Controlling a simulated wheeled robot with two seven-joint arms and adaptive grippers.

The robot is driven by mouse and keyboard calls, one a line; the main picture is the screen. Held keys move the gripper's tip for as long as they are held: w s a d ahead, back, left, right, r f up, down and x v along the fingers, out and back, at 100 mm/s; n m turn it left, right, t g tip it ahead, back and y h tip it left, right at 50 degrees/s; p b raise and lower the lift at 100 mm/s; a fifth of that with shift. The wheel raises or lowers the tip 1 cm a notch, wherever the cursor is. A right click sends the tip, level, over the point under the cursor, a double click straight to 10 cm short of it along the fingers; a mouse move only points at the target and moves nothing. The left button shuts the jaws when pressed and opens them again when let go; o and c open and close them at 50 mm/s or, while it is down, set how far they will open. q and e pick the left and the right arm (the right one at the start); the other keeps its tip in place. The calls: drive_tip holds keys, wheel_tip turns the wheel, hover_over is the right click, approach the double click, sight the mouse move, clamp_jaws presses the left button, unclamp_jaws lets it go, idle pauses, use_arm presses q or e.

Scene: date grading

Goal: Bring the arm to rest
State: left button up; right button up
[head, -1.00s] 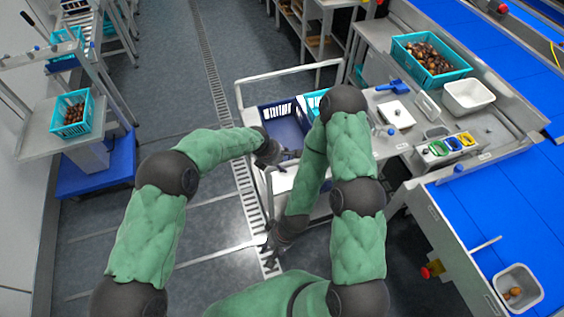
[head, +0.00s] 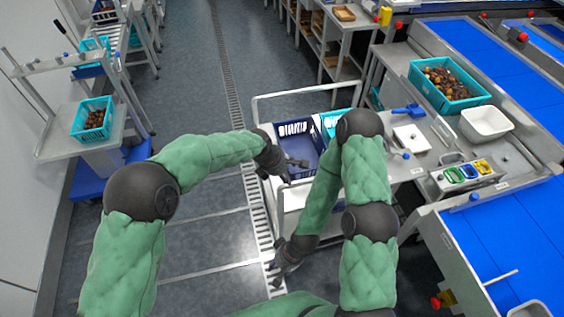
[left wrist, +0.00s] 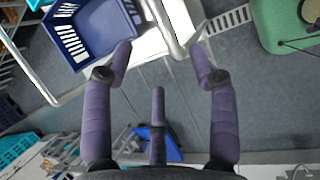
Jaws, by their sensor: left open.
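My left gripper (head: 292,168) is at the near left edge of the white cart, beside the dark blue crate. In the left wrist view its dark fingers (left wrist: 160,65) are spread apart with nothing between them. The dark blue crate (left wrist: 93,48) and a rail of the cart lie beyond the fingertips. My right gripper (head: 277,277) hangs low over the floor grating, below the left one. It is small and dark, and its finger opening is hard to make out.
The white cart (head: 297,200) carries the dark blue crate (head: 302,160) and a turquoise crate (head: 333,121). A bench on the right holds a turquoise crate of dates (head: 449,98), a white tub (head: 485,124) and a blue scoop (head: 408,110). Open floor (head: 205,230) lies left of the cart.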

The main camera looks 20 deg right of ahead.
use_arm(q)
drive_tip(key=s+a+f+m+b, duration=0.35)
drive_tip(key=a+f, duration=0.55)
drive_tip(key=f, duration=0.3)
drive_tip(key=s+a+f+m+b, duration=0.3)
drive_tip(key=a+f+b, duration=0.1)
drive_tip(key=a+f, duration=0.6)
drive_tip(key=s+a+f+m+b, duration=0.2)
drive_tip(key=s+a+f+m, duration=0.2)
drive_tip(key=s, duration=0.4)
drive_tip(key=s+a+f+m+g+b, duration=0.1)
drive_tip(key=s+a+f+m+b, duration=0.2)
drive_tip(key=s+a+f, duration=0.3)
wheel_tip(320, 180, down, 3)
drive_tip(key=shift+s+a+r+m+y, duration=0.1)
drive_tip(key=shift+s+a+m+y, duration=0.25)
drive_tip(key=shift+s, duration=0.8)
